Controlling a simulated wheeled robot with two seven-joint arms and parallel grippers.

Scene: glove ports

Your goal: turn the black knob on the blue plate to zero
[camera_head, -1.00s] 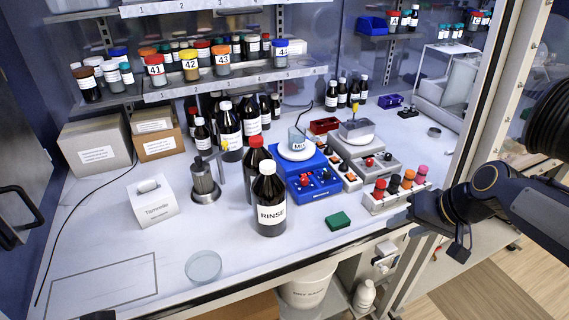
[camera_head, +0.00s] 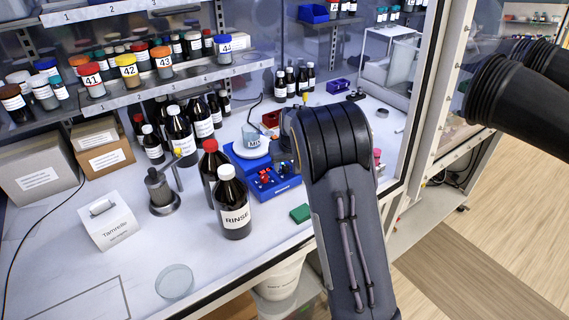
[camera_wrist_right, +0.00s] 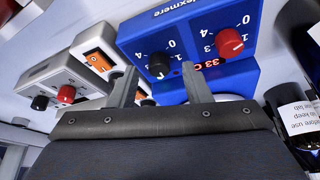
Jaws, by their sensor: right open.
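In the right wrist view the blue plate (camera_wrist_right: 205,85) carries a black knob (camera_wrist_right: 158,64) with a small green mark on its lower side. A white scale with 0 and 4 is printed around it. A red knob (camera_wrist_right: 229,42) sits to its right. My right gripper (camera_wrist_right: 160,72) is open, its fingers on either side of the black knob in the picture; I cannot tell whether they touch it. In the head view the blue plate (camera_head: 273,188) is partly hidden behind my right arm, which also covers most of the gripper. My left gripper is not in view.
A dark RINSE bottle (camera_head: 232,205) and a red-capped bottle (camera_head: 210,165) stand left of the plate. A green block (camera_head: 300,213) lies in front. Grey boxes with a red knob (camera_wrist_right: 66,94) and an orange switch (camera_wrist_right: 99,60) sit beside the plate.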

